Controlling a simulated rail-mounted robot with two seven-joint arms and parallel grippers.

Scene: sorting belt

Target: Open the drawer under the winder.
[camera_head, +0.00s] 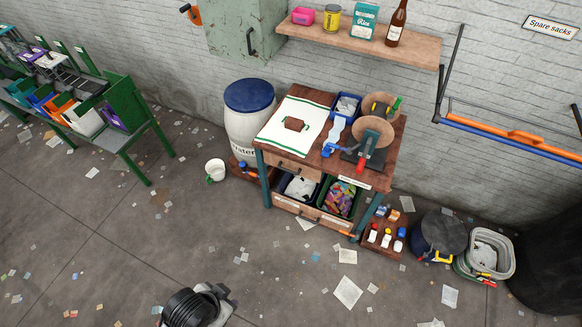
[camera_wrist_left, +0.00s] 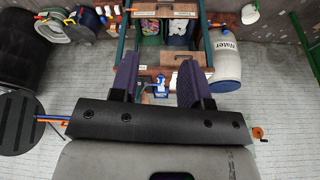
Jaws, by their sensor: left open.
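The workbench (camera_head: 395,160) stands against the wall. On its right half is a device with a black base, red handle and wooden disc (camera_head: 373,130), which appears to be the winder. A wooden drawer front (camera_head: 297,170) with a dark handle is under the bench top's left part; it looks closed. A white label (camera_head: 349,182) is on the bench edge below the winder. The wrist view shows the bench upside down, with a drawer front (camera_wrist_left: 185,60). My left gripper (camera_wrist_left: 158,62) is open and empty, its fingers pointing at the bench, apart from it. My right gripper is not in view.
Below are crates and a lower wooden front (camera_head: 312,212). Floor in front is open, with paper scraps.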

